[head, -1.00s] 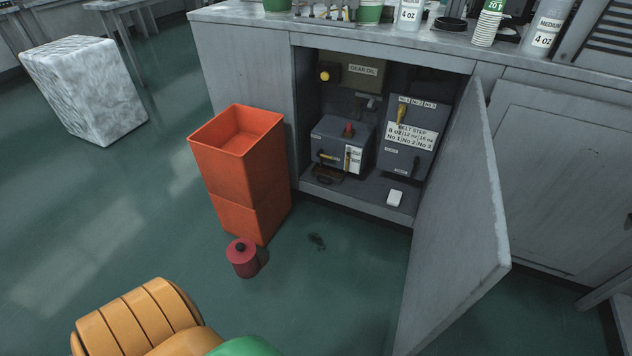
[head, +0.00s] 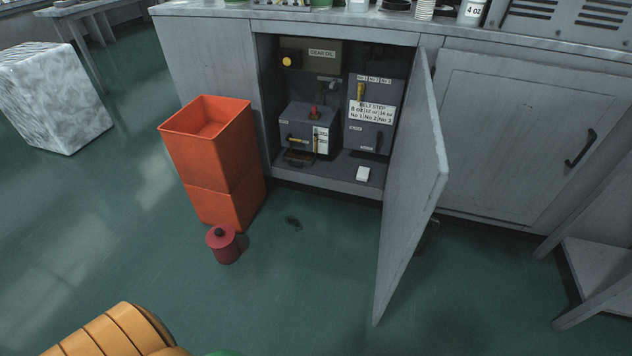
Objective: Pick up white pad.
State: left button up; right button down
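The white pad (head: 363,174) is a small white block lying on the floor of the open cabinet, near its front edge and close to the open door. Nothing covers it. Neither of my grippers shows in the head view. An orange, ribbed rounded part (head: 112,335) with a bit of green beside it shows at the bottom left edge; I cannot tell what it is.
The cabinet door (head: 412,190) stands open to the right of the pad. Orange bins (head: 212,165) and a red canister (head: 222,245) stand left of the opening. Grey control boxes (head: 308,130) sit behind the pad. The green floor in front is mostly clear.

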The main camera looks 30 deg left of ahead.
aim_at(362, 172)
jog(key=i+j+u, duration=0.3)
jog(key=i+j, duration=0.35)
jog(key=i+j+u, duration=0.3)
jog(key=i+j, duration=0.2)
jog(key=i, duration=0.2)
jog(key=i+u, duration=0.15)
jog(key=i, duration=0.35)
jog(key=i+l+u, duration=0.2)
jog(key=i, duration=0.25)
jog(key=j, duration=0.1)
